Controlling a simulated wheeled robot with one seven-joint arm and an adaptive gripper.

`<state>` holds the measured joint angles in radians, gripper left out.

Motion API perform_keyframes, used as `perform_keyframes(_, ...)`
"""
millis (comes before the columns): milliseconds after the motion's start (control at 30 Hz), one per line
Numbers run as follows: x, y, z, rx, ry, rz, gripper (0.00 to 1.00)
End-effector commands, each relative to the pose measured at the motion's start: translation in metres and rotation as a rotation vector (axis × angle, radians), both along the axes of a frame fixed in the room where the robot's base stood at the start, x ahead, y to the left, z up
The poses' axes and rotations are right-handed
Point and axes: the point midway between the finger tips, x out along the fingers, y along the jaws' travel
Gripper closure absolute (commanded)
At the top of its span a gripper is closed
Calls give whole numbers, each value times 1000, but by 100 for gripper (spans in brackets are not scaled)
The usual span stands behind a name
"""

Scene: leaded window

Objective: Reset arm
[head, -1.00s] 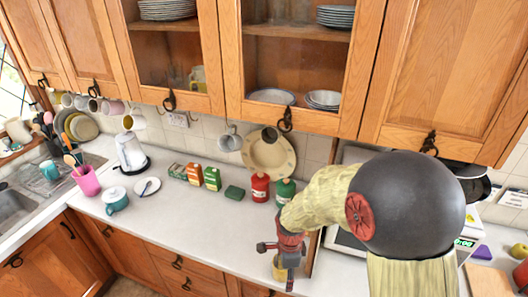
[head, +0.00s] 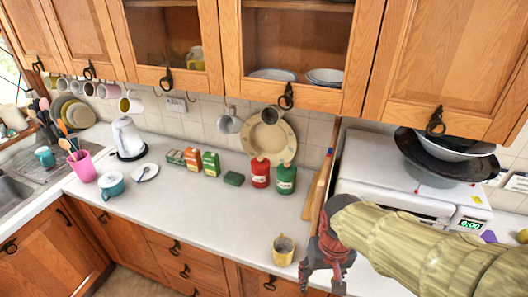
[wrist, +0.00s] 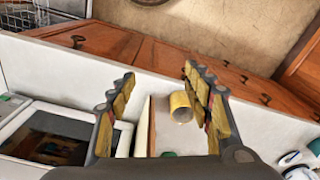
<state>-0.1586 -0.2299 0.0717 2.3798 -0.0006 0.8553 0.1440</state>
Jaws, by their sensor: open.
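My gripper (head: 324,275) is at the lower right of the head view, in front of the counter's edge and right of a yellow mug. In the wrist view my gripper (wrist: 166,92) has its two fingers spread wide with nothing held between them. The yellow mug (head: 283,250) stands on the counter near its front edge, apart from the gripper. It also shows in the wrist view (wrist: 180,107), beyond the fingers and near the right one.
The white counter (head: 200,222) is clear in the middle. Red (head: 260,172) and green (head: 286,178) canisters stand at the back. A white microwave (head: 390,185) with a dark bowl (head: 440,158) on top is at right. Wooden cabinets (head: 300,50) hang above.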

Motion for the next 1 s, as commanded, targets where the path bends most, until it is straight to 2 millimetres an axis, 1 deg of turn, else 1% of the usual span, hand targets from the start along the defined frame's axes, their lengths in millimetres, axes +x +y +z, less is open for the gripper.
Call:
perform_keyframes(33, -7, -6, 0, 2, -39, 30, 49)
perform_keyframes(167, -25, -19, 9, 1, -128, 82, 49)
perform_keyframes(300, -41, -31, 16, 1, -237, 59, 49)
perform_keyframes(433, -50, -41, 23, 0, -339, 25, 49)
perform_keyframes(600, -56, -49, 30, -4, -424, -7, 49)
perform_keyframes(1000, -56, -52, 30, -6, -428, -18, 49)
